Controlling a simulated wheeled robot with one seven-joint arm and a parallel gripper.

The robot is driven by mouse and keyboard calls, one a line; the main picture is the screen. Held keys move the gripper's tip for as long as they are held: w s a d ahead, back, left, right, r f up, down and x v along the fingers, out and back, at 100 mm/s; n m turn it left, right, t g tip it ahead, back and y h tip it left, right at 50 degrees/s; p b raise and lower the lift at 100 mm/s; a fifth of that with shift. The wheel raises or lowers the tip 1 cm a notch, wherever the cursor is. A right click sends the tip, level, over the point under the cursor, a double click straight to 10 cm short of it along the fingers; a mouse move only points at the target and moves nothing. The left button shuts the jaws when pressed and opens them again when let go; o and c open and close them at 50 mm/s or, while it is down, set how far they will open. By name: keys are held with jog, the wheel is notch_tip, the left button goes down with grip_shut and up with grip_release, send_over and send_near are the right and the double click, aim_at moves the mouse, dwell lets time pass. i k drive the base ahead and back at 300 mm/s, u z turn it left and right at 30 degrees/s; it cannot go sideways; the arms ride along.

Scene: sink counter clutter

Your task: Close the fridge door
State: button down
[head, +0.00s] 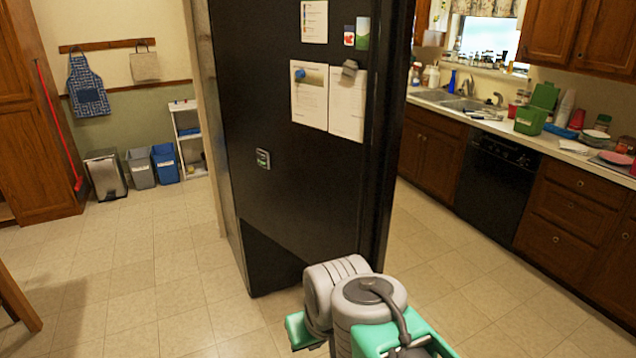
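The black fridge (285,170) stands tall in the middle of the head view, its top cut off by the frame. I see its broad side, with papers and magnets on it. A narrow dark upright strip (390,130) at its right edge looks like the door's edge. The door's front face is hidden from this angle, so I cannot tell how far open it is. Grey and green links of my arm show at the bottom, in front of the fridge's lower right corner. My gripper is not in view.
The tiled floor (150,290) is clear to the left and right of the fridge. A cluttered sink counter with a black dishwasher (495,178) runs along the right. Bins (140,168) and a white shelf (187,135) stand at the back left. A wooden leg (15,298) shows at lower left.

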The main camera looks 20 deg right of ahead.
aim_at(324, 196)
jog(key=u, duration=0.65)
jog(key=i, duration=0.8)
jog(key=u, duration=0.9)
